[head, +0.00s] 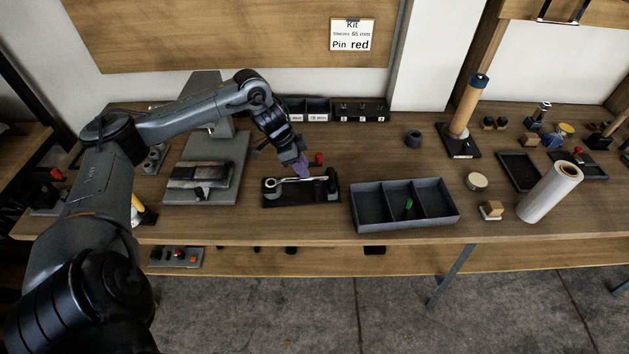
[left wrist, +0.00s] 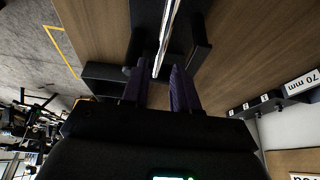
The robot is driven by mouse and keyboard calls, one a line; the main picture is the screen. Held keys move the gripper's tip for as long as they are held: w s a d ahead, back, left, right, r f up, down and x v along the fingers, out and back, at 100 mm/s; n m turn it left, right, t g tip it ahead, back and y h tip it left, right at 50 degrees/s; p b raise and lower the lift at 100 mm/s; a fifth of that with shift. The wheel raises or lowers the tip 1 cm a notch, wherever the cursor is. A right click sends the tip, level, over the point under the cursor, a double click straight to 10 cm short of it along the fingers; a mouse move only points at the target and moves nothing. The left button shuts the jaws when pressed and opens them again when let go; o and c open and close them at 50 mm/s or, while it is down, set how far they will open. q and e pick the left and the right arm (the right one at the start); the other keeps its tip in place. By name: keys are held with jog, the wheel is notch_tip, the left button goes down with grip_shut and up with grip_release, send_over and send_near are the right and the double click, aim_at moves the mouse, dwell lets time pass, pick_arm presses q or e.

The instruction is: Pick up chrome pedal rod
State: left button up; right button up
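The chrome pedal rod (head: 291,181) lies along a black fixture (head: 273,200) near the middle of the bench. In the left wrist view the rod (left wrist: 167,35) is a bright bar whose near end reaches between the fingers. My left gripper (head: 301,168) is over the fixture with its purple fingers pointing down. The fingers, also seen in the left wrist view (left wrist: 158,88), are apart on either side of the rod, with gaps showing. Whether the tips are level with the rod is unclear. My right gripper is not in view.
A divided dark tray (head: 365,220) with a small green piece stands right of the fixture. A grey stand (head: 222,188) is to the left. A red piece (head: 319,158) sits just behind the fixture. Labelled bins (head: 317,110) line the back. A white roll (head: 550,192) is farther right.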

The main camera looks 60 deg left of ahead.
aim_at(300, 181)
pick_arm(q)
jog(key=shift+b+x, duration=0.5)
jog(key=shift+x, duration=1.9)
jog(key=shift+s, duration=0.1)
jog(key=shift+f+p, duration=0.3)
jog(key=shift+p, duration=0.1)
grip_shut()
